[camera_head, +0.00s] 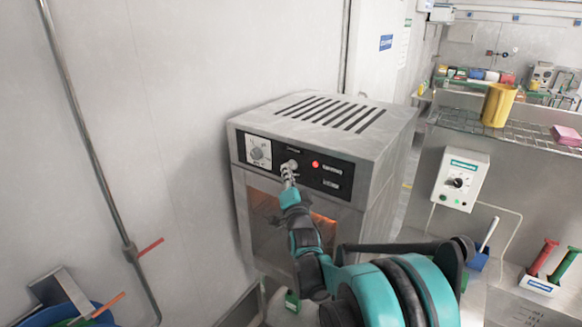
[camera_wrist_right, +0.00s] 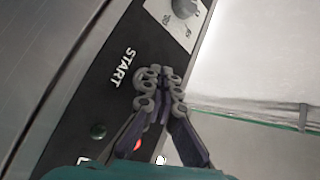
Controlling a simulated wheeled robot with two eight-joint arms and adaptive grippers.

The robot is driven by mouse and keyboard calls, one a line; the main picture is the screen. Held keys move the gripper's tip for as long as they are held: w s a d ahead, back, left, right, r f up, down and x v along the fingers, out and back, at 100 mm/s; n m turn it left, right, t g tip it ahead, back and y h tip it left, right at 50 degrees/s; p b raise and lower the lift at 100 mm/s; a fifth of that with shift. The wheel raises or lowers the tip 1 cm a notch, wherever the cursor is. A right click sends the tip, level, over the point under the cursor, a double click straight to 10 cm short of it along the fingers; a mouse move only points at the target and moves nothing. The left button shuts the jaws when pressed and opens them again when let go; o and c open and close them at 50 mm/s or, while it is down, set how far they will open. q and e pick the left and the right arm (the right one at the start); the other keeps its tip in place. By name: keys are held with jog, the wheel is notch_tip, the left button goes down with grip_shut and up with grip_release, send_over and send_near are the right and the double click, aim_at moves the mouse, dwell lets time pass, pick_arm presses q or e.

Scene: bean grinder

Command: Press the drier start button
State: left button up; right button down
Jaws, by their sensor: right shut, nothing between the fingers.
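The drier (camera_head: 395,135) is a grey metal box with a slotted top and a black front panel (camera_head: 345,183). The panel carries a white-faced dial (camera_head: 259,153) at the left and a lit red lamp (camera_head: 315,164). An orange glow shows in its window. My right gripper (camera_head: 288,170) is shut and empty, its tips at the panel between dial and lamp. In the right wrist view the fingertips (camera_wrist_right: 160,76) lie beside the white START label (camera_wrist_right: 123,68). The start button is hidden behind them; I cannot tell whether they touch it. My left gripper is out of view.
A wall pipe (camera_head: 95,165) runs down at the left. A white control box (camera_head: 460,180) hangs at the right, below a wire shelf with a yellow container (camera_head: 498,105). A blue bin (camera_head: 85,315) stands at the lower left.

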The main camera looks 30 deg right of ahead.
jog(key=shift+s+a, duration=0.2)
jog(key=shift+a, duration=0.2)
jog(key=shift+s+a, duration=0.3)
jog(key=shift+a, duration=0.45)
jog(key=shift+s+a, duration=0.35)
jog(key=shift+a, duration=0.45)
jog(key=shift+s+a, duration=0.3)
jog(key=shift+a, duration=0.45)
